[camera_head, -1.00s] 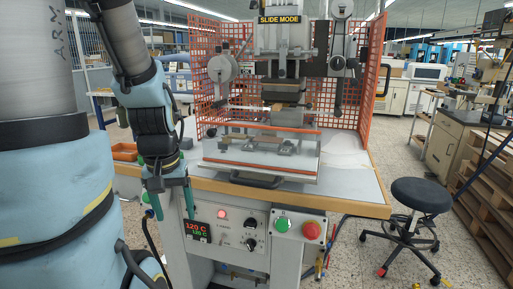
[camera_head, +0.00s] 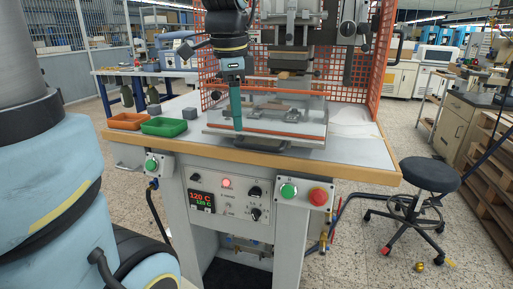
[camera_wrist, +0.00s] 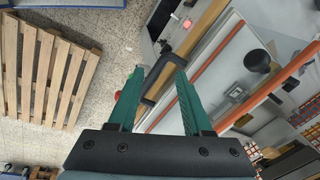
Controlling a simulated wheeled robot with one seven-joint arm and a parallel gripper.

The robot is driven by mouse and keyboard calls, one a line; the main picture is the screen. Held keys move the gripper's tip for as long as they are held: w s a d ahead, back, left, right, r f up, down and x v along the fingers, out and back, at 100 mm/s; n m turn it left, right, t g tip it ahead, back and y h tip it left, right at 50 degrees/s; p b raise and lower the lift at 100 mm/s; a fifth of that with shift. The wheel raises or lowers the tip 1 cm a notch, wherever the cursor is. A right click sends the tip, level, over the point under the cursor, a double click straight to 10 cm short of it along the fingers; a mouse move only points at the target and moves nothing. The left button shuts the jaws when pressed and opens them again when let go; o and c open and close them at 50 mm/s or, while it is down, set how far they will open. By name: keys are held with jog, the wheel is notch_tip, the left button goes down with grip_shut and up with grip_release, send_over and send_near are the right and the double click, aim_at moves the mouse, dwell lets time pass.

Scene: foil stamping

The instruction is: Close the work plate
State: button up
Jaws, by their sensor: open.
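The work plate (camera_head: 290,122) is a light grey plate with orange bars along its front and back. It sticks out from the press over the table's front part. Its black handle (camera_wrist: 152,85) is on the front edge in the wrist view. My gripper (camera_head: 238,128) points down at the left part of the plate's front. In the wrist view my gripper (camera_wrist: 158,72) is open, and the handle appears between its two green fingers, farther off. I cannot tell whether the fingers touch the handle or the plate.
A green tray (camera_head: 164,127), an orange tray (camera_head: 126,121) and a grey block (camera_head: 190,113) are on the table's left. Orange mesh guards (camera_head: 381,60) flank the press. Button boxes (camera_head: 303,193) are under the table's front edge. A black stool (camera_head: 429,174) stands at right.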

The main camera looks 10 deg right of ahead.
aim_at(256, 146)
jog(key=s+d+r+m, duration=0.2)
jog(key=d+r+m, duration=0.1)
jog(key=r+m, duration=0.15)
jog(key=shift+m, duration=0.45)
jog(key=f, duration=0.3)
jog(key=w+f, duration=0.1)
jog(key=f, duration=0.3)
jog(key=d+f, duration=0.1)
jog(key=f, duration=0.2)
jog(key=shift+w+d+f, duration=0.1)
jog(key=shift+w+f, duration=0.2)
jog(key=shift+f, duration=0.05)
jog(key=shift+c, duration=0.2)
grip_shut()
